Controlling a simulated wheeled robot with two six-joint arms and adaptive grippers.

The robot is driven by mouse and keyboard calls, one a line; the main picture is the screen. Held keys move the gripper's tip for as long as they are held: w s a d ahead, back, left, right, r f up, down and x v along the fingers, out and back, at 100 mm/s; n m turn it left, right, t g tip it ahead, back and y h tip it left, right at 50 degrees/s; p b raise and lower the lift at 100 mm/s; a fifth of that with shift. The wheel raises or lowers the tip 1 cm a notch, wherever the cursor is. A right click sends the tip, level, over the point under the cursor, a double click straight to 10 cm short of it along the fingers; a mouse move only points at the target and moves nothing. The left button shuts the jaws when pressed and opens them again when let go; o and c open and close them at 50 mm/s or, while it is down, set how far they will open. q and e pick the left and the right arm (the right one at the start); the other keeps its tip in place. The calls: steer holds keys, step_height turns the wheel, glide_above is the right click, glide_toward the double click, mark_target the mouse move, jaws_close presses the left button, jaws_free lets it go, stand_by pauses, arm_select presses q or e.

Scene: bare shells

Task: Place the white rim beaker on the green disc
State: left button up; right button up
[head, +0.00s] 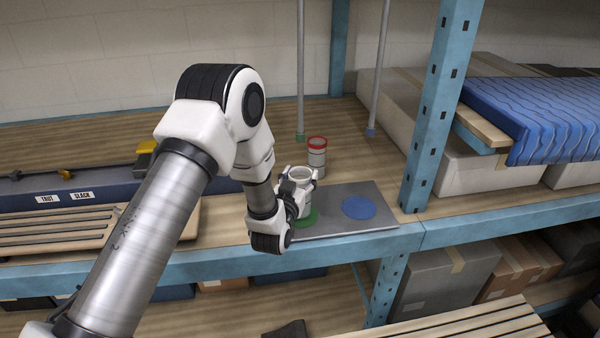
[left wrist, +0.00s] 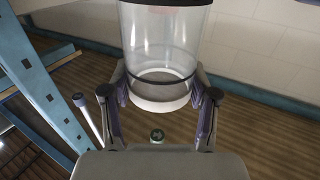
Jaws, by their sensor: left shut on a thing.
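The white rim beaker (head: 300,182) is upright between the fingers of my left gripper (head: 299,185). In the left wrist view the clear beaker (left wrist: 165,45) fills the top middle, with a white rim and dark band, and the fingers of my left gripper (left wrist: 160,112) are on either side of it. The green disc (head: 309,218) lies on a grey board (head: 384,220), partly hidden by the gripper and beaker. The beaker is over or at the disc; I cannot tell whether its base touches it. My right gripper is out of view.
A blue disc (head: 358,207) lies to the right on the same board. A red rim beaker (head: 317,157) stands just behind. A blue shelf post (head: 437,110) rises to the right, and two thin grey rods stand behind. A slatted wooden rack (head: 60,229) lies at left.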

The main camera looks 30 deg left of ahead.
arm_select(q)
steer(key=shift+w+f, duration=0.1)
steer(key=shift+f, duration=0.35)
steer(key=shift+f+b, duration=0.3)
steer(key=shift+b, duration=0.05)
steer(key=o, duration=1.4)
steer(key=shift+o, duration=0.6)
steer(key=shift+r, duration=0.1)
